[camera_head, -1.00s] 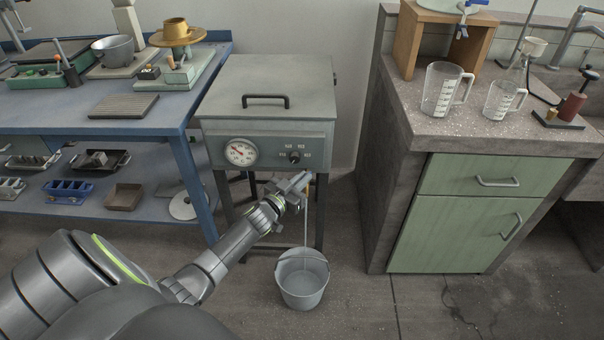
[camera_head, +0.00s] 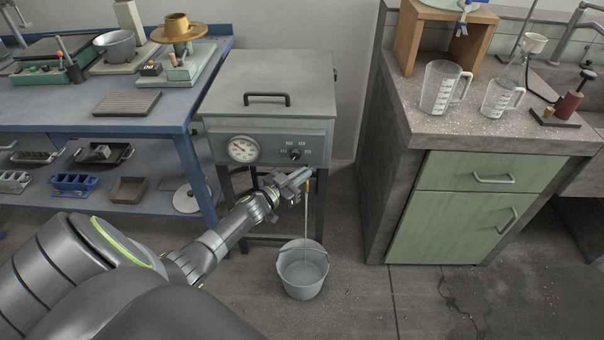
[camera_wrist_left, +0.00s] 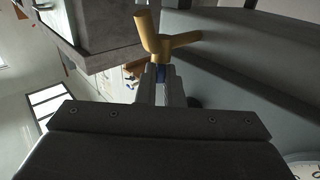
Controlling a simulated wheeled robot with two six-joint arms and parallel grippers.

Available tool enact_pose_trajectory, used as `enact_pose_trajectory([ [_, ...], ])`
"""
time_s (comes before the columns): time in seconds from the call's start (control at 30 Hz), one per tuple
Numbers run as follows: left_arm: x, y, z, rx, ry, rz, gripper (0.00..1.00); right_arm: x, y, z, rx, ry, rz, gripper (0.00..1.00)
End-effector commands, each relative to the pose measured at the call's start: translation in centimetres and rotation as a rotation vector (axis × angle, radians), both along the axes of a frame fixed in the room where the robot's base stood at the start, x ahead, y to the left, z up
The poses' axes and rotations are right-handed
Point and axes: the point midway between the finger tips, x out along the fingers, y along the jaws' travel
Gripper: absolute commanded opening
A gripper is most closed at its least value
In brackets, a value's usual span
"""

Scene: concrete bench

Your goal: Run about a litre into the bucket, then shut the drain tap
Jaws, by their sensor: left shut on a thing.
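The brass drain tap (camera_head: 308,186) is under the front of the grey tank (camera_head: 280,80). My left gripper (camera_head: 300,176) is at the tap, shut on its blue handle (camera_wrist_left: 160,73). In the left wrist view the brass tap body (camera_wrist_left: 158,40) is just beyond my fingertips. A thin stream (camera_head: 305,218) runs from the tap down into the grey bucket (camera_head: 303,284) on the floor. The water level inside is not clear. My right gripper is not in view.
The tank front has a round dial (camera_head: 242,149) and a black knob (camera_head: 295,154). A blue workbench (camera_head: 60,118) stands left. A counter (camera_head: 430,125) at right carries a large measuring jug (camera_head: 439,88) and a smaller one (camera_head: 497,98).

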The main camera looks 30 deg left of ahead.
Motion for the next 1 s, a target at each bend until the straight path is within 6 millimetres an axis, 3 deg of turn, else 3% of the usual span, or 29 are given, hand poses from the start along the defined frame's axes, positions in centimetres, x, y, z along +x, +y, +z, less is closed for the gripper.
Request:
enact_pose_trajectory([
  [0.6,0.3,0.7,0.2,0.004,-0.003,-0.194,0.00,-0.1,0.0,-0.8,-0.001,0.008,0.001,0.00],
  [1.0,0.5,0.9,0.1,0.002,-0.003,-0.344,0.00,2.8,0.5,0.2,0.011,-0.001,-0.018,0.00],
])
